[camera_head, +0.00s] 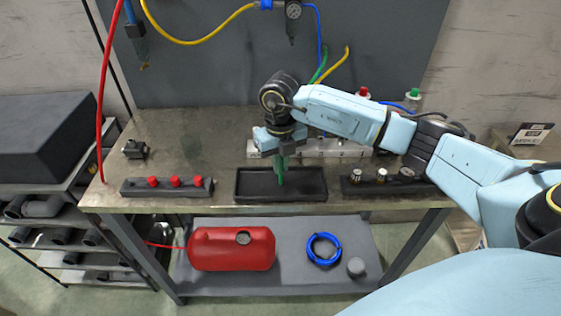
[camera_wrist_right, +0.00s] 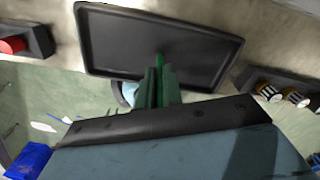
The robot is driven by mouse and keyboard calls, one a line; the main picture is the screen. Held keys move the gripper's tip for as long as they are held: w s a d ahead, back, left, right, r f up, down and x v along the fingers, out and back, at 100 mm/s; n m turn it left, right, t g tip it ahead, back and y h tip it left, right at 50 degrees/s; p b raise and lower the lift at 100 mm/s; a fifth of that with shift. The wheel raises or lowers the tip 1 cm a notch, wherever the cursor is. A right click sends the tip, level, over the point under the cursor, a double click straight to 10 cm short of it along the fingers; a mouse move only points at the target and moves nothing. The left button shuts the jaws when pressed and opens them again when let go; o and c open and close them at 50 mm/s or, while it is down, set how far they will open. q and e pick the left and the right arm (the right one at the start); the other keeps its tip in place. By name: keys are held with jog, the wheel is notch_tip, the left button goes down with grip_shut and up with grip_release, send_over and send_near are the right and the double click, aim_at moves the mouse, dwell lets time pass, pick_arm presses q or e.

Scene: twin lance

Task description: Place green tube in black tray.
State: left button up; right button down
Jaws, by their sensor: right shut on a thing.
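The black tray (camera_head: 245,191) lies in the middle of the workbench near its front edge. It also shows in the right wrist view (camera_wrist_right: 110,40), flat and empty apart from what hangs over it. My right gripper (camera_head: 280,163) points down over the tray, and its dark green fingers (camera_wrist_right: 157,85) are shut on the green tube (camera_wrist_right: 160,60). The thin green tube (camera_head: 281,179) hangs upright from the fingertips above the tray floor. Most of it is hidden between the fingers, and I cannot tell whether its lower end touches the tray. My left gripper is not in view.
A dark holder with red-capped pieces (camera_head: 175,183) stands left of the tray, and another with metal fittings (camera_head: 382,176) stands right. A metal manifold block (camera_head: 340,150) is behind. A red tank (camera_head: 232,249) and blue coil (camera_head: 324,249) lie on the lower shelf.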

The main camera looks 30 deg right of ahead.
jog(key=shift+f, duration=0.15)
jog(key=c, duration=1.6)
grip_release()
notch_tip(320, 180, up, 12)
jog(key=shift+r, duration=0.25)
